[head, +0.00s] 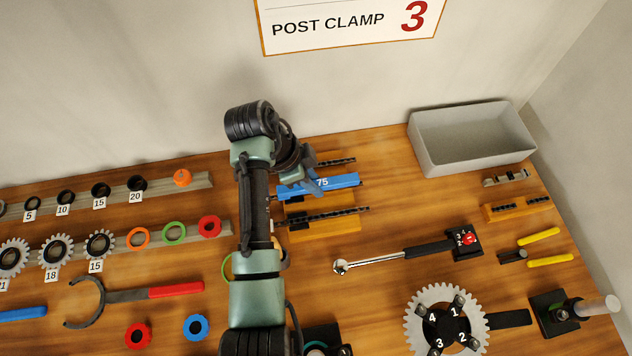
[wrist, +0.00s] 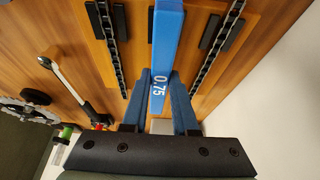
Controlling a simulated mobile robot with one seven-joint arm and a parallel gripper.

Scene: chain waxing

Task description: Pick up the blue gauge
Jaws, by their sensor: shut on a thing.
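The blue gauge (head: 337,182) is a long bar marked 0.75. In the head view it lies across the orange-yellow chain stand (head: 335,228), between two dark chain pieces. In the wrist view the gauge (wrist: 166,38) runs up from between the blue fingers of my gripper (wrist: 160,95). My gripper is shut on the gauge, with one finger on each side of it. In the head view my gripper (head: 313,184) is at the gauge's left part, and my arm hides some of that area. I cannot tell whether the gauge still touches the stand.
Dark chains (wrist: 108,45) lie on both sides of the gauge. A ratchet wrench (head: 405,254) lies to the front right, and a grey bin (head: 472,138) stands at the back right. Gears and rings sit on rails to the left. Pliers (head: 540,247) lie at the right.

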